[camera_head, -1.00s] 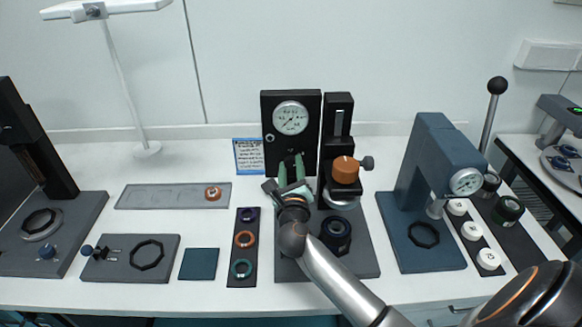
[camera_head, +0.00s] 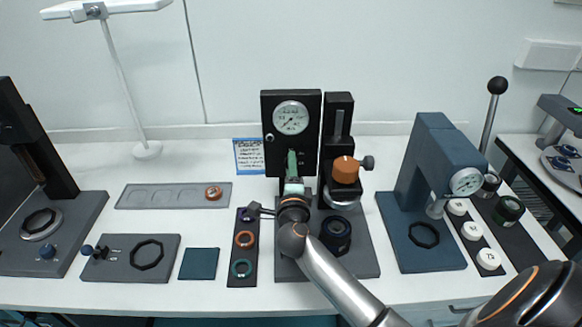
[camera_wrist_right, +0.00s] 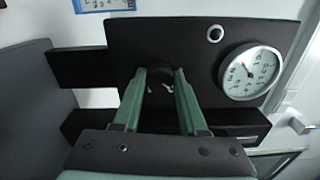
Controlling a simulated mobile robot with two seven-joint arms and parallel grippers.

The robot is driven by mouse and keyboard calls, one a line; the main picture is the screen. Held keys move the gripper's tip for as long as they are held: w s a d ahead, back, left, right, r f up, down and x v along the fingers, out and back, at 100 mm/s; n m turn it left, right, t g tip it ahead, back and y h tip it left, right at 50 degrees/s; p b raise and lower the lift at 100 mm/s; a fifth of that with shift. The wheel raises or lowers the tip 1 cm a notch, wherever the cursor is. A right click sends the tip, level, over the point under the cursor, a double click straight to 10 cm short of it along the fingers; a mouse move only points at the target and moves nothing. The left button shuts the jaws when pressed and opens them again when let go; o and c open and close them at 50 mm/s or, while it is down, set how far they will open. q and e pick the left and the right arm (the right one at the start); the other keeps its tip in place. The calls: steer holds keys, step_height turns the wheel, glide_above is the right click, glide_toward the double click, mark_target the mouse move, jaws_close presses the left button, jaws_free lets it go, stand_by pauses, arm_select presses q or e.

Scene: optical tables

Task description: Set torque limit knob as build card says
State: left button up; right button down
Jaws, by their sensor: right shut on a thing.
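The black torque panel (camera_head: 270,106) stands upright with a white round dial (camera_head: 290,118) near its top. The torque limit knob (camera_wrist_right: 160,74) is a dark round knob on the panel. My right gripper (camera_head: 291,157) has green fingers and reaches the panel below the dial. In the right wrist view, the fingers (camera_wrist_right: 161,84) are shut on the knob, one at each side. In the head view they are seen nearly edge-on and hide the knob. The build card (camera_head: 249,156) is blue-edged and stands left of the panel; its writing is too small to read. My left gripper is not in view.
A black column with an orange knob (camera_head: 345,170) stands close right of the panel. A blue press (camera_head: 431,165) is farther right. A dark strip with coloured rings (camera_head: 243,273) lies to the left. A grey tray (camera_head: 145,196) lies beyond it.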

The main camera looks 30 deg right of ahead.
steer(key=shift+f+n, duration=0.1)
steer(key=shift+n, duration=3.8)
steer(key=shift+c, duration=2.2)
jaws_free()
steer(key=shift+s+a, duration=0.1)
steer(key=v, duration=1.2)
steer(key=shift+b, duration=0.3)
